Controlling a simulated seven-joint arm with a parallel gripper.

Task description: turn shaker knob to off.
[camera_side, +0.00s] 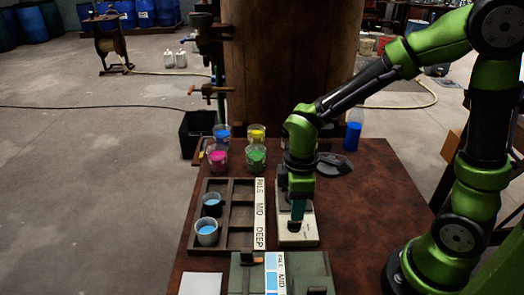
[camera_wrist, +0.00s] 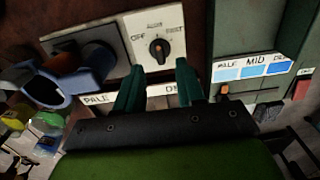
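The shaker (camera_side: 297,238) is a pale box on the table, below my gripper in the side view. In the wrist view its white panel (camera_wrist: 172,22) carries a black round knob (camera_wrist: 159,50) with an orange mark. The panel is marked OFF at left and what looks like FAST at right, with a small label between. The orange mark points up, roughly toward the middle label. My gripper (camera_wrist: 160,72) has its two green fingers apart, with nothing between the tips, just below the knob in the picture. In the side view my gripper (camera_side: 297,212) points down over the shaker, hiding the knob.
A dark rack (camera_side: 221,188) with two cups of blue liquid stands left of the shaker, beside a PALE, MID, DEEP strip (camera_side: 260,214). A green box with a colour card (camera_side: 274,275) stands in front. Several colour pots stand behind. A blue-grey cup (camera_wrist: 48,88) shows left in the wrist view.

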